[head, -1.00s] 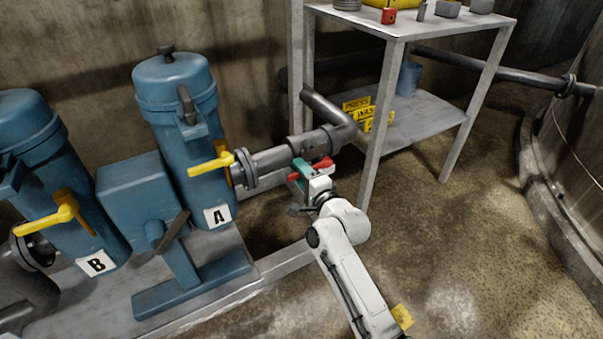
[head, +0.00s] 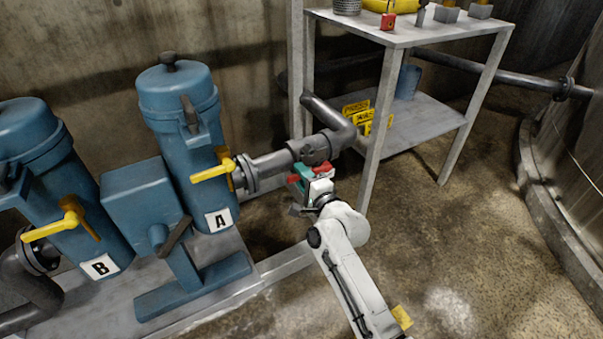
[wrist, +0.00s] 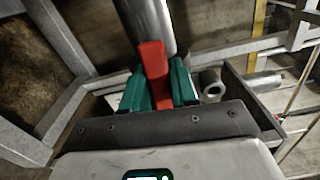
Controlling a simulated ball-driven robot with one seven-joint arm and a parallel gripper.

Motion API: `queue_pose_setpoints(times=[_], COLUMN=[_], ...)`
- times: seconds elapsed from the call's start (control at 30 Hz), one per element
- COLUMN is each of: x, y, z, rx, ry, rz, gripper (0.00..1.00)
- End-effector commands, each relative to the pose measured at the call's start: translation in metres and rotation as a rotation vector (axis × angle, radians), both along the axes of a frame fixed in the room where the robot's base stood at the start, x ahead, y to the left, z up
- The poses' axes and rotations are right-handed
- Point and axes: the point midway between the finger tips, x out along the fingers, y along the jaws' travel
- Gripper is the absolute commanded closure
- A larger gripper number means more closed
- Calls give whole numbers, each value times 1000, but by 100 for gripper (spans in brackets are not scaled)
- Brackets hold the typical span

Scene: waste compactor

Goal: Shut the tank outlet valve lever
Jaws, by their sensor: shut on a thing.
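A red lever (wrist: 153,65) stands between the two teal fingers of my gripper (wrist: 158,88) in the wrist view, and the fingers are shut on it. In the head view my gripper (head: 303,173) is at the dark pipe just below its elbow, beside the shelf leg. Red parts of the lever (head: 323,168) show by the fingers there. The valve body under the lever is mostly hidden by my gripper, and I cannot tell the lever's exact angle to the pipe.
Blue filter housings A (head: 180,110) and B (head: 35,150) stand at the left, each with a yellow lever (head: 213,170). A grey metal shelf (head: 425,115) stands close behind my gripper. A large tank (head: 575,150) is at the right. The floor between is clear.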

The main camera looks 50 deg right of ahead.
Motion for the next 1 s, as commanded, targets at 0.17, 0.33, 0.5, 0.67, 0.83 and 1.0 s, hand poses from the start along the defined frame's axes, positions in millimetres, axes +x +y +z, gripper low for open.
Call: queue_pose_setpoints(times=[0.17,0.33,0.5,0.67,0.83,1.0], x=[-1,-2,-2,-2,-2,-2], y=[-2,-5,-6,-6,-6,-6], z=[19,25,25,25,25,25], rx=[145,256,295,295,293,291], ry=[-39,-73,-86,-86,-85,-87], rz=[-1,-2,-1,-2,-2,-2], gripper=[100,100,100,100,65,51])
